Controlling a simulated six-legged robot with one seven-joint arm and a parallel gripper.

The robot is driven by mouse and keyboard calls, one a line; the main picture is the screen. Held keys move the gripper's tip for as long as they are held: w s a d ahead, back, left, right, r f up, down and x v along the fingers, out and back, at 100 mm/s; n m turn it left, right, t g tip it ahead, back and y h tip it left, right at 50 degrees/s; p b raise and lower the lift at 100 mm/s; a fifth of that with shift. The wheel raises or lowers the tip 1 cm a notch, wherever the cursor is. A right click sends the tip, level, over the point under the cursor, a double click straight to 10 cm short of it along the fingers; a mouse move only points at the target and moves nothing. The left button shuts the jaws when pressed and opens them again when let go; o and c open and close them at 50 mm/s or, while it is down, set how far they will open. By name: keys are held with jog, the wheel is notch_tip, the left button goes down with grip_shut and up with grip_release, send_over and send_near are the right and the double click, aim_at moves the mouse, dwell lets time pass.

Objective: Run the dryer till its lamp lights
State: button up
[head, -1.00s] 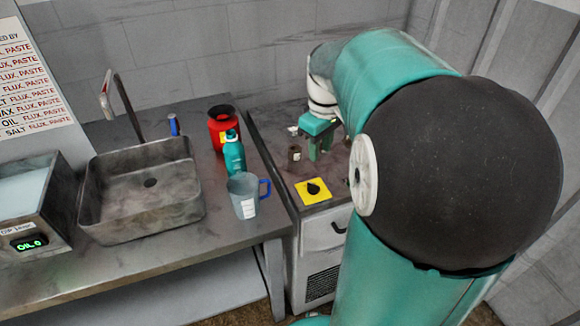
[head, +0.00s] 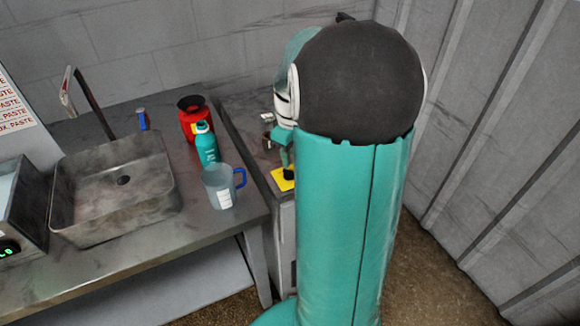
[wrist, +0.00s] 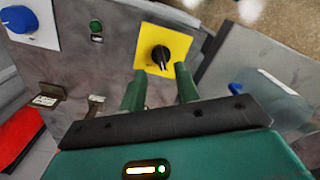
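A black knob (wrist: 160,56) with a white pointer mark sits on a yellow square plate (wrist: 146,64) in the wrist view. In the head view the plate (head: 279,184) and knob (head: 289,172) lie on the cabinet top, partly behind my arm. My gripper (wrist: 157,78) is open, its two green fingers apart and empty. The fingertips are close to the knob and seem short of it. A small dark fitting with a dull green spot (wrist: 96,29), perhaps a lamp, is left of the plate; no bright glow shows. Which part is the dryer is not clear.
A blue knob (wrist: 32,25) on a white plate and small metal brackets (wrist: 50,94) are at left in the wrist view. A measuring jug (head: 219,190), teal bottle (head: 205,146) and red container (head: 193,118) stand beside the sink (head: 112,215). Floor is clear at right.

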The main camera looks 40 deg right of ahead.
aim_at(291, 171)
notch_tip(291, 171, down, 6)
jog(key=shift+r, duration=0.25)
grip_shut()
